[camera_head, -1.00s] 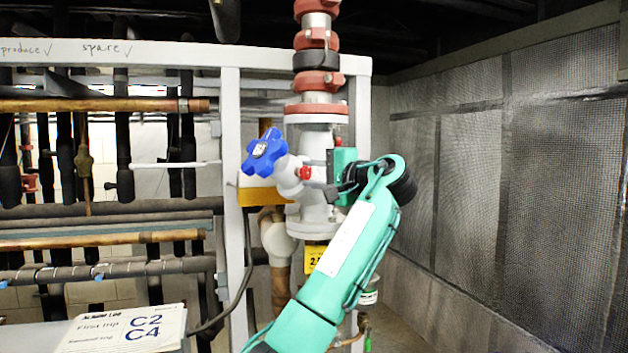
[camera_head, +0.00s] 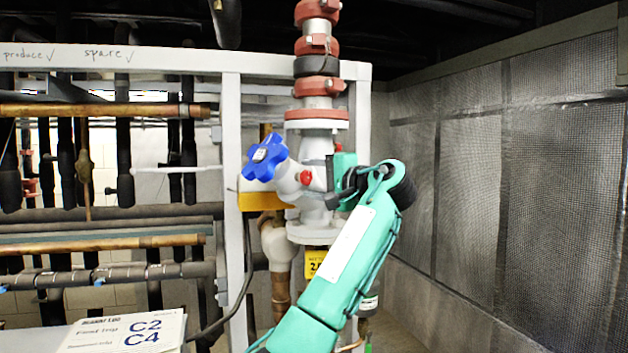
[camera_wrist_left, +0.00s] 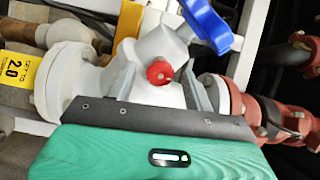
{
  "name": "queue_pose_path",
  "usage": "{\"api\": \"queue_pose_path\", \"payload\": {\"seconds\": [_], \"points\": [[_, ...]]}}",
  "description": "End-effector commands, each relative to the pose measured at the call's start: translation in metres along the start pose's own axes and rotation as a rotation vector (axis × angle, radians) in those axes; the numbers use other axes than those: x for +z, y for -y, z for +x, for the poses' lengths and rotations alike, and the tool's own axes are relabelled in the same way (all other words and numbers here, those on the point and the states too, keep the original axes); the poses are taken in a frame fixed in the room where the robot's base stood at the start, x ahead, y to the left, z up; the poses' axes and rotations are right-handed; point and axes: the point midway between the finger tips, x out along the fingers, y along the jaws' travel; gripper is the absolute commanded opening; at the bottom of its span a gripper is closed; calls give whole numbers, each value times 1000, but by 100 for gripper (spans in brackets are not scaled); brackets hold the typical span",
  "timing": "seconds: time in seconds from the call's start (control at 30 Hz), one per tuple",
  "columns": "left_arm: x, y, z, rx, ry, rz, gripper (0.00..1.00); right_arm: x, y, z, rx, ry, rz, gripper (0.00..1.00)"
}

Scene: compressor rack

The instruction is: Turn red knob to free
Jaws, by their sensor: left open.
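The red knob (camera_head: 305,178) is a small round cap on the grey-white valve body, right of and below the blue handwheel (camera_head: 265,158). In the left wrist view the red knob (camera_wrist_left: 160,72) sits near the middle, with the blue handwheel (camera_wrist_left: 208,22) above right. My left gripper (camera_head: 332,180) is at the right side of the valve, close to the knob. In the left wrist view its open fingers (camera_wrist_left: 158,88) show to the left and right of the knob. I cannot tell whether they touch the valve. My right gripper is out of view.
A vertical pipe with red couplings (camera_head: 318,45) rises above the valve. A white frame post (camera_head: 232,130) stands to its left, with horizontal pipes beyond. A yellow tag (camera_head: 315,262) hangs below. A mesh wall (camera_head: 560,190) is at right, with free room before it.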

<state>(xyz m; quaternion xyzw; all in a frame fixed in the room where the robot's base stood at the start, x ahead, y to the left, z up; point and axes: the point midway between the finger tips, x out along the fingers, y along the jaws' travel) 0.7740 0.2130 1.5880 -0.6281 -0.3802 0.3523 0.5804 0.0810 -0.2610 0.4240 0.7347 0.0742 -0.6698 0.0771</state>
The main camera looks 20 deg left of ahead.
Motion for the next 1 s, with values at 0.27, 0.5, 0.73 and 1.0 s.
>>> {"api": "queue_pose_path", "payload": {"seconds": [0.27, 0.5, 0.73, 1.0], "points": [[0, -2, -21, -2, -3, -1, 52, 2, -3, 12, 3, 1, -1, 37], [0, -4, -76, -1, -4, -1, 52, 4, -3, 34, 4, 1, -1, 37], [0, -2, -120, -1, -2, 0, 52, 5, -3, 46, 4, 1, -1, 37], [0, 0, -138, 0, 0, 0, 52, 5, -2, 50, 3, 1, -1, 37]]}}
